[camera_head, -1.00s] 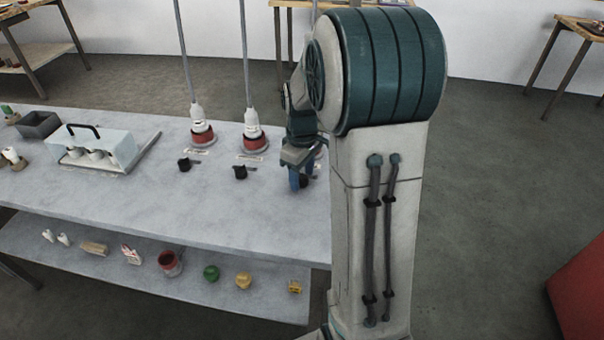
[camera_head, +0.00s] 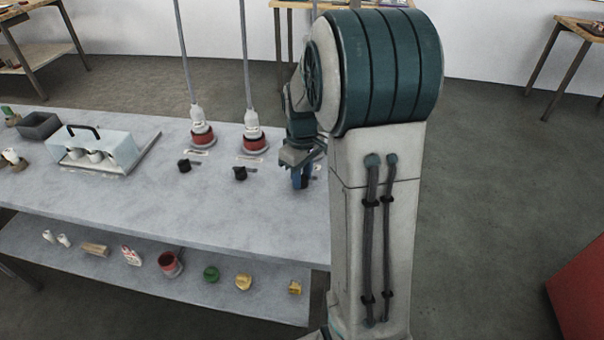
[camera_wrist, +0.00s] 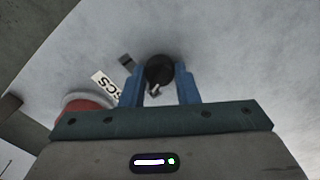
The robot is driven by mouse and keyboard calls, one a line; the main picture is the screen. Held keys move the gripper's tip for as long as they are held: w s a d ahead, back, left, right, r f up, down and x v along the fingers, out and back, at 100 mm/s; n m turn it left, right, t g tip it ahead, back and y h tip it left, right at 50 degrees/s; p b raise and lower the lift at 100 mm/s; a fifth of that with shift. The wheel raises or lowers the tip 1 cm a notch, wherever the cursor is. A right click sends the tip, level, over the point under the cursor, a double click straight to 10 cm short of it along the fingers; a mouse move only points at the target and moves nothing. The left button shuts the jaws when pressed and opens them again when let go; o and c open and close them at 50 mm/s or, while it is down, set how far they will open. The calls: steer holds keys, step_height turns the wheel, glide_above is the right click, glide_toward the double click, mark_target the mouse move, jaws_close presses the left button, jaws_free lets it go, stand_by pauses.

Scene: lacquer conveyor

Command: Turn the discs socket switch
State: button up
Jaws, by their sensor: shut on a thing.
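The discs socket switch (camera_wrist: 159,70) is a round black knob between the two blue fingers of my gripper (camera_wrist: 158,90) in the wrist view. My gripper is shut on it. A white label (camera_wrist: 107,86) ending in "CS" lies beside the knob, and part of it is hidden by a finger. A red socket (camera_wrist: 85,103) shows at the left, partly covered by my gripper. In the head view my gripper (camera_head: 300,178) is low over the right end of the table, and it hides this knob.
Two other black knobs (camera_head: 240,173) (camera_head: 184,166) stand to the left on the grey table (camera_head: 200,220), before red sockets (camera_head: 255,145) (camera_head: 203,137) with hanging cords. A glass-sided box (camera_head: 120,148) is farther left. The table's front strip is clear.

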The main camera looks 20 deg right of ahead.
steer(key=m, duration=0.5)
steer(key=shift+r+p, duration=0.1)
steer(key=shift+p, duration=0.2)
steer(key=m, duration=0.5)
steer(key=shift+p, duration=0.35)
steer(key=shift+m, duration=0.4)
steer(key=o, duration=1)
step_height(320, 180, up, 14)
steer(key=shift+f+p, duration=0.1)
steer(key=shift+p, duration=0.45)
steer(key=shift+s+f, duration=0.1)
